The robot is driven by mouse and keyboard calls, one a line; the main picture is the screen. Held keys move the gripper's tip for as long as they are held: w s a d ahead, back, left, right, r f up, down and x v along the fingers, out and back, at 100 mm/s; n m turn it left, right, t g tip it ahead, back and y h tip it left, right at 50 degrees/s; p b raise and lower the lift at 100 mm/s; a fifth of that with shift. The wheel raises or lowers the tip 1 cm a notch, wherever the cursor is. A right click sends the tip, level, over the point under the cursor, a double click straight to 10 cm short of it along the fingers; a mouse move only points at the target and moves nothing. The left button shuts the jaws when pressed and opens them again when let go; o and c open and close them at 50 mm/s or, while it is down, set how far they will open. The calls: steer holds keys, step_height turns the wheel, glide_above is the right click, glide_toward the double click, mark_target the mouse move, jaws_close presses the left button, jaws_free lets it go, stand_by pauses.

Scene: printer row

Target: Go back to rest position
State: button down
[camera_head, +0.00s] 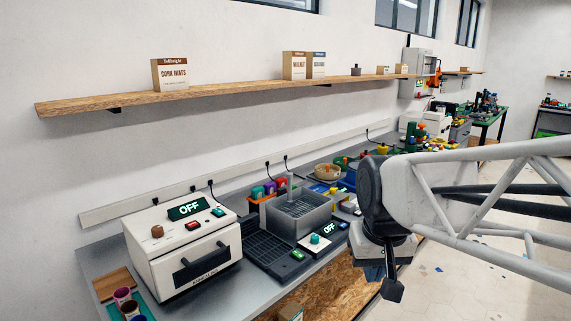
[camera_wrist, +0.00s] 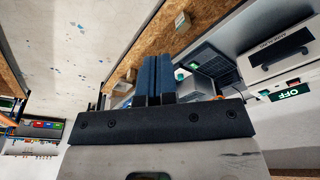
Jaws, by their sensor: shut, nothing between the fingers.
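My gripper (camera_head: 392,289) hangs at the end of my white lattice arm, at the right of the head view, pointing down in front of the workbench. It is apart from the things on the bench. In the wrist view my gripper (camera_wrist: 154,60) shows its dark fingers side by side, shut and empty. The dark finger mount hides part of the wrist view.
The grey workbench (camera_head: 93,262) carries a white machine (camera_head: 185,250) with an OFF display and a grey basin (camera_head: 300,219). Several coloured objects stand farther back. A wooden shelf (camera_head: 225,94) runs along the wall. Tiled floor (camera_head: 455,275) lies open at the right.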

steer(key=s+d+f, duration=0.3)
steer(key=s+f, duration=0.2)
steer(key=s, duration=0.5)
steer(key=shift+m, duration=0.3)
steer(key=shift+w+r, duration=0.1)
steer(key=w+a+r+m, duration=0.1)
steer(key=w+a+r, duration=0.3)
steer(key=w, duration=0.5)
steer(key=w+a+r+m+g, duration=0.15)
steer(key=w+a+r, duration=0.3)
steer(key=w, duration=0.55)
steer(key=w+a+r+m+t, duration=0.1)
steer(key=w+a+r+m, duration=0.15)
steer(key=w+a, duration=0.45)
steer(key=w+a+f+m+g, duration=0.1)
steer(key=w+a+f+m, duration=0.1)
steer(key=w+a, duration=2.1)
steer(key=shift+w+a+m+g, duration=0.15)
steer(key=shift+w+m+g, duration=0.2)
steer(key=shift+w+m, duration=0.45)
steer(key=shift+s+f, duration=0.1)
steer(key=shift+f, duration=0.05)
